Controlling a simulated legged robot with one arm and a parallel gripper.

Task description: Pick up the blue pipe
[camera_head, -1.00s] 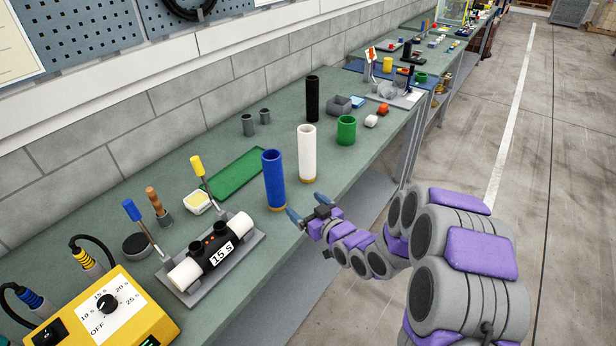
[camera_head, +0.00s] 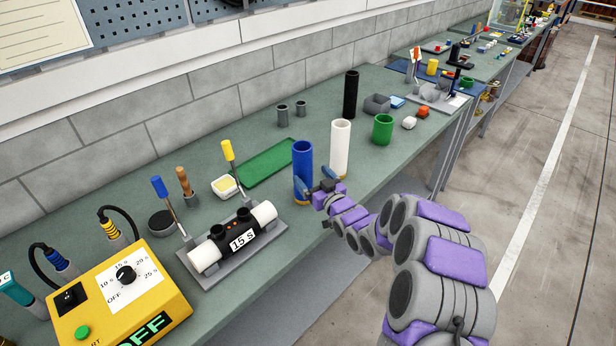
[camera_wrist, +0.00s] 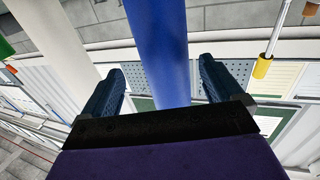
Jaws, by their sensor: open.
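The blue pipe (camera_head: 303,166) stands upright on the green bench near its front edge. My gripper (camera_head: 316,178) is at the pipe's front, low along its height, with its fingers open. In the wrist view the blue pipe (camera_wrist: 160,50) runs between the two spread fingers of my gripper (camera_wrist: 160,85), with a gap visible on each side. The part of the pipe nearest the palm is hidden behind the gripper body.
A white pipe (camera_head: 340,148) stands close to the right of the blue pipe. A black pipe (camera_head: 350,95) and a green cylinder (camera_head: 383,130) stand farther back. A green tray (camera_head: 262,163) lies behind left, and a fixture (camera_head: 212,262) sits front left.

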